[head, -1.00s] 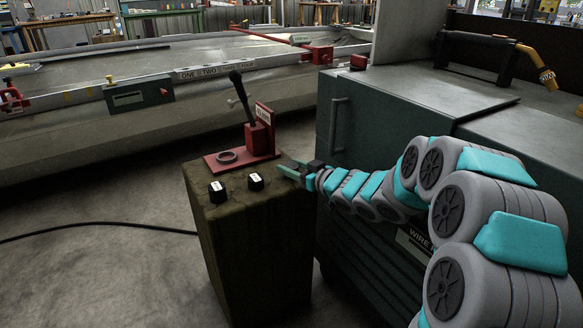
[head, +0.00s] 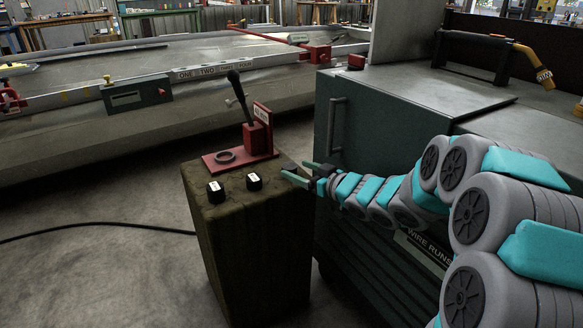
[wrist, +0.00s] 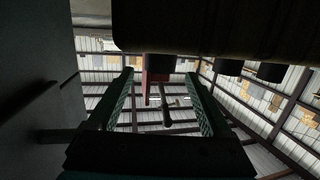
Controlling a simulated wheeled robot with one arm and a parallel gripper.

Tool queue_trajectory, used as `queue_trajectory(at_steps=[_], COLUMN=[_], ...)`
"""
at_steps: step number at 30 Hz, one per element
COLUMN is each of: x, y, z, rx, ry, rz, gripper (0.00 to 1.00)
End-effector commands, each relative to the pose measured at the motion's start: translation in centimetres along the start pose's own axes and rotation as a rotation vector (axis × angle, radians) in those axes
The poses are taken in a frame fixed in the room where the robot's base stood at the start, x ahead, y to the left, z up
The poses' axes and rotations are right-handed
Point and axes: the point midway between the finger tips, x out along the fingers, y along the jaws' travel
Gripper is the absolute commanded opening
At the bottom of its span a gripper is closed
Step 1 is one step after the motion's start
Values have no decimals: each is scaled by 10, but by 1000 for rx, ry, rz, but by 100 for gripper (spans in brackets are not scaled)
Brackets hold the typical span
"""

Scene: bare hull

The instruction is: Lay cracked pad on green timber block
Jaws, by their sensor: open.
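A tall olive-brown block (head: 245,250), perhaps the green timber block, stands upright on the floor. Two small black round pieces with white labels sit apart on its top, a left one (head: 216,192) and a right one (head: 254,182). I cannot tell whether either is the cracked pad; no cracks show. My gripper (head: 299,172) is open and empty at the right edge of the block's top. In the wrist view, which is upside down, the open fingers (wrist: 160,100) have nothing between them; the block's top and black pieces show beyond.
A red base (head: 240,158) with a grey ring (head: 225,156) and a black-handled lever (head: 240,95) stands at the back of the block's top. A dark green cabinet (head: 385,130) is close on the right. A long grey bench or beam lies behind. A black cable crosses the floor.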

Motion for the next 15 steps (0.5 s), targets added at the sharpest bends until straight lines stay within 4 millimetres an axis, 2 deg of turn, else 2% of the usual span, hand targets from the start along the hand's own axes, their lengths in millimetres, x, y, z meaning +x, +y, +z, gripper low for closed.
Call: queue_trajectory(at_steps=[1, 6, 15], x=[-12, -43, -74], y=[2, 2, 1], z=[-2, 1, 0], rx=[-1, 2, -1], ry=[0, -3, -2], rz=[5, 5, 3], gripper=[83, 83, 83])
